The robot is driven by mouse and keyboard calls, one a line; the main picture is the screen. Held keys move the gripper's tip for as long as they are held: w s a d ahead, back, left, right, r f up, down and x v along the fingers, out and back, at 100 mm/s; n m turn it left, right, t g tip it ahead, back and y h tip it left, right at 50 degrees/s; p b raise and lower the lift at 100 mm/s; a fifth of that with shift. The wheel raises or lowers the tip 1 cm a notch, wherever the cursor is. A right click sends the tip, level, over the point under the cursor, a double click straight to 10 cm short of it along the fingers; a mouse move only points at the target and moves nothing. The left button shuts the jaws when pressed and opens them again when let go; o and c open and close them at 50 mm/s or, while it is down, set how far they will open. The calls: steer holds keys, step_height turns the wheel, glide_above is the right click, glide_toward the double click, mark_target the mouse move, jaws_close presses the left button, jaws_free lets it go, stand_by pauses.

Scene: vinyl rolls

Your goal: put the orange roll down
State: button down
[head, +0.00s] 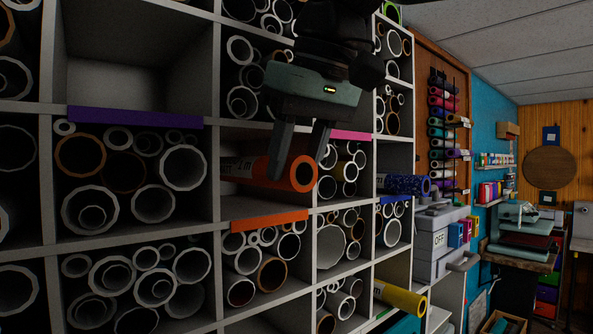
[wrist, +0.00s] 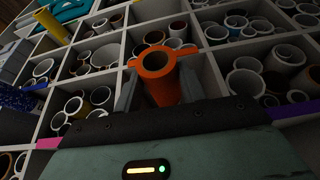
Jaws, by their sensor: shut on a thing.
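The orange roll (head: 262,168) is a hollow tube with a black printed band near its back part. Its open front end sticks out of the cubby with the orange strip (head: 270,221), and its rear reaches into that cubby. My gripper (head: 297,163) comes from above with one finger on each side of the roll, near its front end, and is shut on it. In the head view the roll appears above the cubby floor; I cannot tell whether its rear touches. In the wrist view the orange roll (wrist: 158,84) stands between the two fingers.
Neighbouring cubbies hold many white and brown tubes. A purple strip (head: 135,117) marks the cubby at left, a pink strip (head: 351,135) one at right. A blue roll (head: 403,184) and a yellow roll (head: 400,299) stick out at right. The upper-left cubby (head: 132,65) looks empty.

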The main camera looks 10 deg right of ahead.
mark_target(296, 185)
steer(key=shift+f+p, duration=0.4)
steer(key=shift+f, duration=1.3)
steer(key=shift+f, duration=0.15)
steer(key=c, duration=0.8)
jaws_free()
steer(key=shift+c, duration=0.2)
steer(key=v, duration=1.2)
steer(key=shift+b, duration=0.45)
